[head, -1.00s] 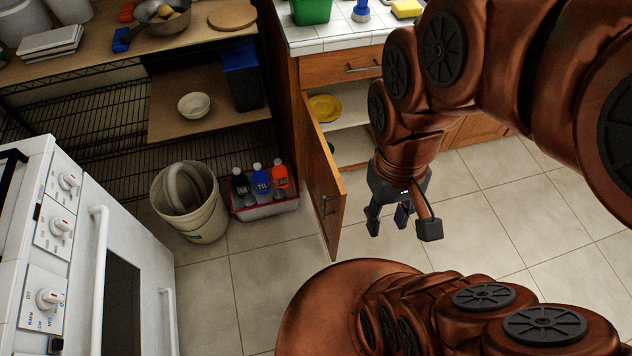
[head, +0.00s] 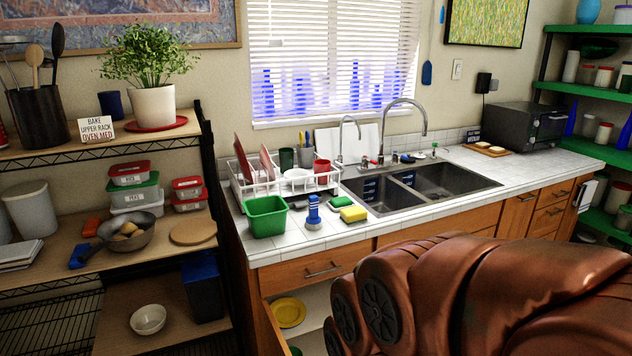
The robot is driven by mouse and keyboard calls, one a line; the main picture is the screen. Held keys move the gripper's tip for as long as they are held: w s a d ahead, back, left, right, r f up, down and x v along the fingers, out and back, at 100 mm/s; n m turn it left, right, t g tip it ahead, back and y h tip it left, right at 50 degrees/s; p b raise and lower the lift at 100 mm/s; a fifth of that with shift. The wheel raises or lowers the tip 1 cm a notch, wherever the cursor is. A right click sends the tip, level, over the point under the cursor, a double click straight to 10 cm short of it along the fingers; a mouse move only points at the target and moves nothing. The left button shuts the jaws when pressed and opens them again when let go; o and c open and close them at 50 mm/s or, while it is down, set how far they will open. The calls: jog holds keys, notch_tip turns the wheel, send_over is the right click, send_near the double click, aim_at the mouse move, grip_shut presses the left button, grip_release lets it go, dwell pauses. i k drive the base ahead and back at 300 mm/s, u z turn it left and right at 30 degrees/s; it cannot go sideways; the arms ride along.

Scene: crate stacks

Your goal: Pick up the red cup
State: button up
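A red cup (head: 322,172) stands in the white dish rack (head: 268,205) on the counter, at the rack's right end near the sink. The rack's wires cross in front of its lower part. My gripper is out of the head view; only my copper-coloured arm shows at the lower right, below the counter front. I cannot see whether the gripper is open or shut.
A green tub (head: 265,216), a blue brush (head: 313,212) and a yellow sponge (head: 354,214) stand in front of the rack. The double sink (head: 425,182) with tall faucets lies to the right. A cabinet door stands open below. Counter right of the sink has free room.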

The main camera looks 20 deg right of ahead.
aim_at(320, 166)
jog(key=z, duration=1.9)
jog(key=i, duration=2.7)
jog(key=u, duration=3.8)
jog(key=i, duration=0.5)
jog(key=z, duration=0.05)
